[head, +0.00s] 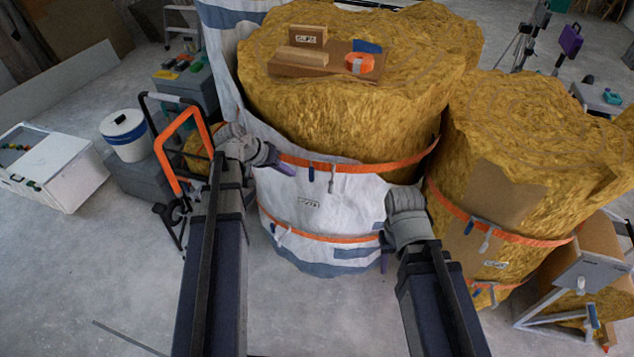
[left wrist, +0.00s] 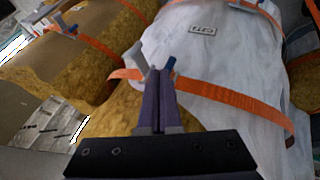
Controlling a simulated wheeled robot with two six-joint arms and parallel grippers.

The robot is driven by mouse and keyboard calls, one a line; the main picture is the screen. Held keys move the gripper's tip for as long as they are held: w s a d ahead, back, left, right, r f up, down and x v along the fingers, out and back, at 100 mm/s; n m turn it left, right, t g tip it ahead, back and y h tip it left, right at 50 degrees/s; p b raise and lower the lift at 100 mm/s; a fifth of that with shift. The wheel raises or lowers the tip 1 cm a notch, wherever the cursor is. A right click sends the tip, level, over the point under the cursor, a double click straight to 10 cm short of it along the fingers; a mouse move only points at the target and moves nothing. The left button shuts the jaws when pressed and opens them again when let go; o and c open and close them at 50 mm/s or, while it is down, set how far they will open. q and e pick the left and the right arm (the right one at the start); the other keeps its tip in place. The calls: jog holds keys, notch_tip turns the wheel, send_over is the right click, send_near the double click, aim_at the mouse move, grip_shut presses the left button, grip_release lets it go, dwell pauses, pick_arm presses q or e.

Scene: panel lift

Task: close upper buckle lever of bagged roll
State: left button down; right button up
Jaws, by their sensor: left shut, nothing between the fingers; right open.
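The bagged roll is a large yellow roll in a white bag (head: 345,210) with orange straps. Its upper strap (head: 395,168) carries a silver buckle lever (head: 332,181) pointing down and a blue tab (head: 311,174) left of it. How far the lever stands out from the strap is unclear. My left gripper (head: 292,170) is shut and empty, at the upper strap left of the blue tab. In the left wrist view its purple fingers (left wrist: 157,75) point toward the buckle and partly hide it. My right gripper (head: 384,258) is open, low at the bag's right side, its fingers partly hidden.
A lower strap (head: 335,238) with its own lever crosses the bag. Wood blocks and an orange tape roll (head: 359,63) lie on top. A second strapped roll (head: 520,150) stands close right. An orange-handled cart (head: 175,150) stands left, near my left arm. The front floor is clear.

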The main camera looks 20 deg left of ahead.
aim_at(332, 181)
pick_arm(q)
jog(key=shift+f, duration=0.1)
pick_arm(e)
jog(key=shift+f, duration=0.1)
pick_arm(q)
jog(key=w+d+f+b, duration=0.4)
jog(key=d+f+b, duration=0.3)
jog(key=d+b, duration=0.1)
jog(key=shift+w+d+f, duration=0.15)
jog(key=shift+w+f, duration=0.2)
jog(key=shift+f, duration=0.05)
pick_arm(e)
notch_tip(332, 181, down, 8)
